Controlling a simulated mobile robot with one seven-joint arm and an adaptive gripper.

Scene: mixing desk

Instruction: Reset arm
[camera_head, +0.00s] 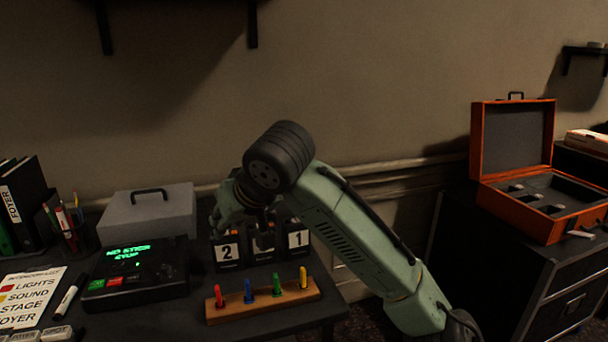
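My arm reaches in from the lower right over the desk, its elbow low and its wrist raised.
A wooden rack (262,302) with red, blue, green and yellow pegs stands below the gripper. A black console (137,274) with green text and a grey box (150,215) are to the left. An open orange case (520,212) sits on a black cabinet at right.

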